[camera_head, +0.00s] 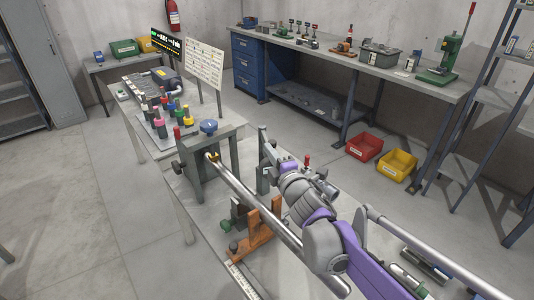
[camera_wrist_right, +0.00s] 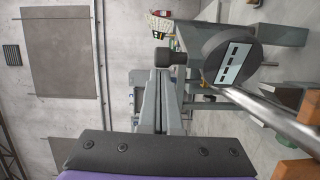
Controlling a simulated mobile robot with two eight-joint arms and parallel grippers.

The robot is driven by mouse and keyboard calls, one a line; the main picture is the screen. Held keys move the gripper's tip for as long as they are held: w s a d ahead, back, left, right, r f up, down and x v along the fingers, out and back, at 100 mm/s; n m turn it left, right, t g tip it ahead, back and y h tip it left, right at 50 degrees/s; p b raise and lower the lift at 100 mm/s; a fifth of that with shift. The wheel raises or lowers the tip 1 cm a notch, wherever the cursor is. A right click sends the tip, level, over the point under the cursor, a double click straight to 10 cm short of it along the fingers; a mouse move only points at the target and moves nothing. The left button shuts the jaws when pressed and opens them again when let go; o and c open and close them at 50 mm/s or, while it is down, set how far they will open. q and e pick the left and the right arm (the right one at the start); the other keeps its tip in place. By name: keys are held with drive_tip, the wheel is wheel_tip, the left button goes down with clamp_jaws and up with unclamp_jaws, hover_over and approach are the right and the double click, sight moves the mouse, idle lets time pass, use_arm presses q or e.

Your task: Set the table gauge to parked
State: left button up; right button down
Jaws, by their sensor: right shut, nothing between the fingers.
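I cannot tell for sure which part is the table gauge. A grey-green stand (camera_head: 205,180) with a blue knob (camera_head: 209,126) holds one end of a long steel tube (camera_head: 245,198). An orange bracket (camera_head: 262,229) stands by the tube, and a pale ruled strip (camera_head: 242,279) lies on the table below it. My right gripper (camera_head: 266,150) is shut and empty, to the right of the stand. In the right wrist view its fingers (camera_wrist_right: 162,80) point at a dark round knob (camera_wrist_right: 172,57), beside a dark disc with a slotted label (camera_wrist_right: 230,60). Contact with the knob is unclear.
Coloured-handled tools (camera_head: 163,114) stand on the table behind the stand, before a printed board (camera_head: 204,62). A red bin (camera_head: 364,147) and a yellow bin (camera_head: 398,165) sit on the floor at right. The floor at left is clear.

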drive_tip(key=w+d+b, duration=0.2)
drive_tip(key=d, duration=0.5)
drive_tip(key=shift+w+d, duration=0.2)
drive_tip(key=shift+d, duration=0.05)
drive_tip(key=shift+d+r, duration=0.1)
drive_tip(key=shift+d, duration=0.05)
idle(0.3)
